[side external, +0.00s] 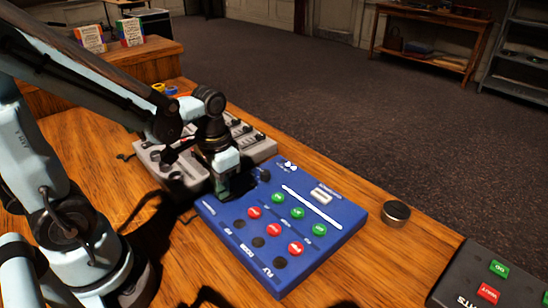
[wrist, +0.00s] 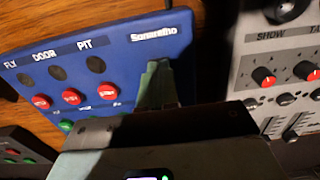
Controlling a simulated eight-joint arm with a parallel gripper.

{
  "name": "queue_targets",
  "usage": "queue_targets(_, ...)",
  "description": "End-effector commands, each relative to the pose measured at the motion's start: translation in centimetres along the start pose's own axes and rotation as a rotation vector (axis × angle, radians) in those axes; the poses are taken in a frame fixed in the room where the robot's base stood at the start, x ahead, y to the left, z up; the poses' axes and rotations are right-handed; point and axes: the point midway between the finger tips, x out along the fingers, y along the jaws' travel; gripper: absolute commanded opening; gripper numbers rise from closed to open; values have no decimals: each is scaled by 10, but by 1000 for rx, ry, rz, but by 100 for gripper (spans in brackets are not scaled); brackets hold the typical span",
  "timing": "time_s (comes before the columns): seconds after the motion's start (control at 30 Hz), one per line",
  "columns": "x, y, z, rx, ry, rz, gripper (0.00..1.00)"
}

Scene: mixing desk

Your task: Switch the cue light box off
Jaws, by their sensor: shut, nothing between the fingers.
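The blue cue light box (side external: 335,232) lies on the wooden desk, with rows of red and green buttons and dark round lamps. A pale rocker-like part (side external: 322,195) and a dark knob (side external: 265,175) sit on its far side. The box (wrist: 120,52) also shows in the wrist view with the labels FLY, DOOR and PIT. My gripper (side external: 222,191) is shut and empty, pointing down over the box's left end. In the wrist view my gripper (wrist: 158,85) covers part of the panel beside the printed name. I cannot tell whether it touches the box.
A grey mixer (side external: 260,149) with knobs and faders stands close to the box, behind my gripper. A round metal tin (side external: 396,213) and a dark box with GO and WAIT buttons (side external: 460,282) lie to the right. Bare desk shows between them.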

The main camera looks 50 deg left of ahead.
Motion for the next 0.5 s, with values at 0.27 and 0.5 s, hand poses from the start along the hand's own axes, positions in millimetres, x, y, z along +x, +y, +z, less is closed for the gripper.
queue_targets(0.27, 4, 0, 0, 0, 0, 0, 0)
queue_targets(0.5, -6, 0, 0, 0, 0, 0, 0)
